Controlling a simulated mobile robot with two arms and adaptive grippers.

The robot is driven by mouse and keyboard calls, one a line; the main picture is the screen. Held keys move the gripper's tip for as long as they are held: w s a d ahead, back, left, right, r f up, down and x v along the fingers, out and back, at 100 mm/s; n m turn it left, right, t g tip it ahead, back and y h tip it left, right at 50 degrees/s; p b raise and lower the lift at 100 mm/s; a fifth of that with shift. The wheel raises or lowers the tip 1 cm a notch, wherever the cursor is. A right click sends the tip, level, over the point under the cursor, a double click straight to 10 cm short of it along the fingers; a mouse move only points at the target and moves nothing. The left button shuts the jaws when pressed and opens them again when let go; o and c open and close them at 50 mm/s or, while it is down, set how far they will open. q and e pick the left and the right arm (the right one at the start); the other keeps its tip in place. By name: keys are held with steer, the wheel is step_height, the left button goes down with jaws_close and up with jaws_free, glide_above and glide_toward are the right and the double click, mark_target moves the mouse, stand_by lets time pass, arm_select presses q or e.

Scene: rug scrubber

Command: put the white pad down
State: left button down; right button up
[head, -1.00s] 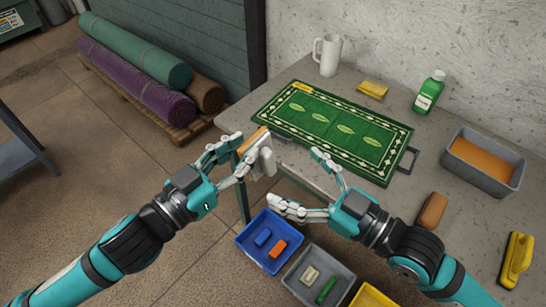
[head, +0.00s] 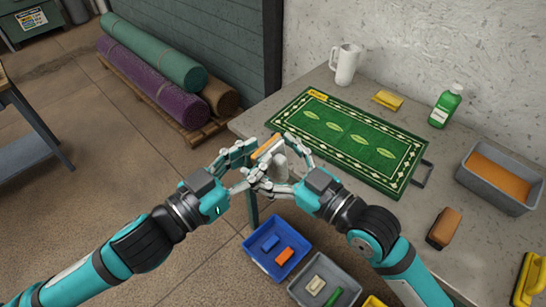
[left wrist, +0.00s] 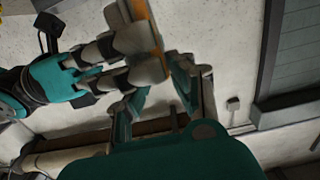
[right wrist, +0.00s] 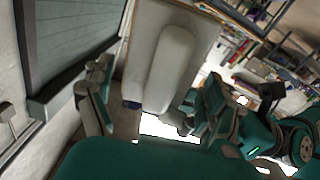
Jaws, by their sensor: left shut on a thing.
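The white pad (head: 267,148) is a pale block with an orange edge and a rounded grip. It is held in the air in front of the table's near left edge. My left gripper (head: 252,164) is shut on it. My right gripper (head: 282,166) is close beside it from the right, fingers spread. In the right wrist view the pad's pale face and rounded grip (right wrist: 172,70) stand between the open fingers (right wrist: 150,103); contact is unclear. In the left wrist view the orange edge (left wrist: 182,78) shows, partly hidden by fingers.
The green rug (head: 350,140) lies on the grey table (head: 405,222). A jug (head: 346,64), yellow sponge (head: 388,100), green bottle (head: 445,105), grey tub (head: 467,182) and brown block (head: 444,228) stand around it. Blue (head: 258,262) and grey (head: 300,292) bins sit below.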

steer(key=c, duration=0.9)
arm_select(q)
steer(key=c, duration=1.5)
jaws_free()
steer(key=shift+c, duration=0.2)
arm_select(e)
steer(key=shift+c, duration=1)
arm_select(q)
steer(key=o, duration=0.5)
arm_select(e)
steer(key=shift+c, duration=0.2)
